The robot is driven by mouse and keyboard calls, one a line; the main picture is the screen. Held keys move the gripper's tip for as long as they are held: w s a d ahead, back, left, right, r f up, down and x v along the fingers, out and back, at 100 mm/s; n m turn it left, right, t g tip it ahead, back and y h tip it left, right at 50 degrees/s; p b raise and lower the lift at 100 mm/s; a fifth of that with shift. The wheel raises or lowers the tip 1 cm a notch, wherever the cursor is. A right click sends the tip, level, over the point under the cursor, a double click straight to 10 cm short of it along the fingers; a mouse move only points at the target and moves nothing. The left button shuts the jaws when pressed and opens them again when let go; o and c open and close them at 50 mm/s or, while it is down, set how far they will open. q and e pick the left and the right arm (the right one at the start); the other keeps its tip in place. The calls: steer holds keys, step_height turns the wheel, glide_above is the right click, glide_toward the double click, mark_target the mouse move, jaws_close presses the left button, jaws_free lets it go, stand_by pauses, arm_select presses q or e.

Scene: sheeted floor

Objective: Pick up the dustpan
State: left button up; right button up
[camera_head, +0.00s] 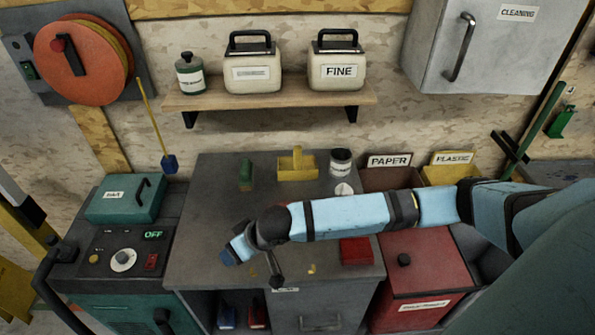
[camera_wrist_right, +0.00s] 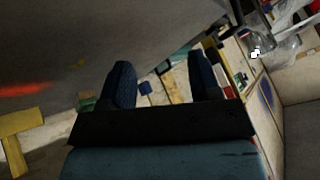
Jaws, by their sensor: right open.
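The dustpan looks to be the yellow piece (camera_head: 297,168) with an upright handle, lying on the back of the grey workbench top (camera_head: 210,215). In the right wrist view a yellow shape (camera_wrist_right: 20,125) at the left edge is probably the same dustpan, partly cut off. My right gripper (camera_head: 229,258) is low over the front left of the bench, well in front of and left of the dustpan. In the wrist view its two dark fingers (camera_wrist_right: 163,78) stand apart with nothing between them. My left gripper is not in view.
A red item (camera_head: 356,251) and small yellow scraps (camera_head: 311,269) lie near the front. A shelf (camera_head: 270,98) hangs above. A red bin (camera_head: 422,265) stands to the right.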

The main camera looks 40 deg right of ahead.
steer(key=w+d+r+m+h+b, duration=0.1)
steer(key=w+d+m+h, duration=0.1)
steer(key=d, duration=0.5)
steer(key=w+d+r+m+h, duration=0.1)
steer(key=w+d+h, duration=0.15)
steer(key=d, duration=0.45)
steer(key=m+g+h, duration=0.1)
steer(key=m+h, duration=0.2)
steer(key=m, duration=0.1)
glide_toward(297, 156)
steer(key=shift+y, duration=0.25)
steer(key=x, duration=0.4)
steer(key=d+x, duration=0.1)
steer(key=x, duration=0.1)
steer(key=shift+w+f, duration=0.1)
steer(key=shift+w+d+f, duration=0.1)
steer(key=shift+w, duration=0.25)
steer(key=x, duration=0.5)
steer(key=shift+s, duration=0.1)
jaws_close()
